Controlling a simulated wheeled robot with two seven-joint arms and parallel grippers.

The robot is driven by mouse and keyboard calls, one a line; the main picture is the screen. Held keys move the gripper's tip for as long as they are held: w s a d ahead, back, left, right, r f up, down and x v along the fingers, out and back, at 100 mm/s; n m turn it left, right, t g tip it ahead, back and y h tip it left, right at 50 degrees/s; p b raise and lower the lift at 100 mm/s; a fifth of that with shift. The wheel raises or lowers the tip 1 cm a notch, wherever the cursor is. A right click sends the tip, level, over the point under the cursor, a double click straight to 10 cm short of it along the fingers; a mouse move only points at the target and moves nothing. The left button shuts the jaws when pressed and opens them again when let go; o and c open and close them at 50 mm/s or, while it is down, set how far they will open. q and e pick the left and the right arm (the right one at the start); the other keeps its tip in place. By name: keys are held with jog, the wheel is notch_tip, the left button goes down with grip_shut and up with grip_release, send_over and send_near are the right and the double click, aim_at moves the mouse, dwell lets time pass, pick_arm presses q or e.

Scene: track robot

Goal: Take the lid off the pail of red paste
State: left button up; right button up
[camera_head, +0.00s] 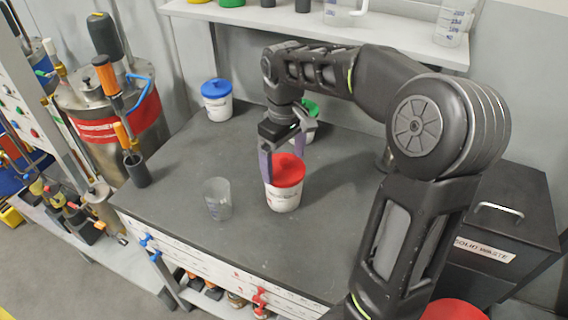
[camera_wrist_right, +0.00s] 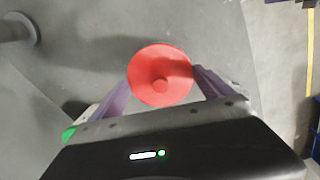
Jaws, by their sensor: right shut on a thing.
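The pail of red paste (camera_head: 284,200) is white with a printed label and stands upright on the dark bench top. Its red lid (camera_head: 289,170) sits at the pail's mouth; I cannot tell if there is a gap under it. My right gripper (camera_head: 284,167) reaches down from above, its purple fingers on either side of the lid, shut on it. In the right wrist view the round lid (camera_wrist_right: 160,75) with its central knob lies between the fingers of the gripper (camera_wrist_right: 163,88). The lid hides the pail there. My left gripper is not in view.
A clear beaker (camera_head: 218,199) stands just left of the pail. A blue-lidded pail (camera_head: 216,101) stands farther back, and a green-lidded one (camera_head: 308,108) is partly behind my gripper. A solid waste bin (camera_head: 500,225) is at the right. The bench's left part is mostly clear.

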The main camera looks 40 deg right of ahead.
aim_at(284, 160)
notch_tip(284, 160, up, 6)
jog(key=shift+r, duration=0.25)
jog(key=shift+r+p, duration=0.7)
jog(key=shift+r, duration=0.2)
jog(key=shift+r+p, duration=0.4)
jog(key=shift+p, duration=0.05)
jog(key=shift+f+b, duration=0.25)
jog(key=shift+b, duration=0.05)
